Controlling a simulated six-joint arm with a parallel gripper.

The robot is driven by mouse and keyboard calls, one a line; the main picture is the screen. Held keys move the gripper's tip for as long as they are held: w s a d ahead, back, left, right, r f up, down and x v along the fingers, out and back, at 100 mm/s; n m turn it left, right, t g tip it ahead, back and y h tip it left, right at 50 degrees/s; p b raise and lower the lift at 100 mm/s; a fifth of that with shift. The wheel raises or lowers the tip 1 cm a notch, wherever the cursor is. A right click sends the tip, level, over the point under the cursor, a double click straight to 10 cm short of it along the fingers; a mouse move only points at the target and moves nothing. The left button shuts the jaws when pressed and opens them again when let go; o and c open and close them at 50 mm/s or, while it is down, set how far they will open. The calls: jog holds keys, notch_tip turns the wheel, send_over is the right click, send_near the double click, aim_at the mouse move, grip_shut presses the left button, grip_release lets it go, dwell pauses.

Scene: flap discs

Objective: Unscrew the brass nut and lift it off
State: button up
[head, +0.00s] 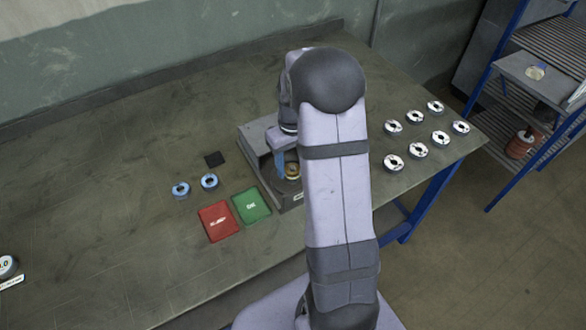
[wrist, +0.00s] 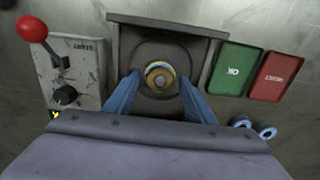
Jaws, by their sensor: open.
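The brass nut (wrist: 160,74) is a gold ring around a central stud on the round seat of a grey fixture (wrist: 125,32). My gripper (wrist: 160,88) has blue fingers, spread apart on either side of the nut in the wrist view. There is a gap between each finger and the nut. My gripper (head: 284,170) is over the fixture (head: 262,157) in the head view, where my arm hides the fixture's right side.
A green pad (head: 251,206) and a red pad (head: 218,221) lie left of the fixture. Two blue-rimmed discs (head: 181,190) and a black square (head: 214,159) lie beyond them. Several discs (head: 418,150) stand at right. A red-knobbed lever box (wrist: 78,75) adjoins the fixture.

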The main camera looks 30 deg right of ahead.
jog(key=c, duration=1.1)
jog(key=n+p, duration=0.1)
jog(key=n, duration=0.3)
jog(key=shift+r, duration=0.1)
jog(key=n+p, duration=0.1)
jog(key=n, duration=0.7)
jog(key=shift+p, duration=0.3)
jog(key=n+p, duration=0.1)
jog(key=n, duration=0.2)
jog(key=shift+n, duration=0.4)
jog(key=n, duration=0.3)
jog(key=shift+n, duration=0.3)
jog(key=n+p, duration=0.1)
jog(key=n, duration=0.2)
jog(key=shift+n, duration=0.4)
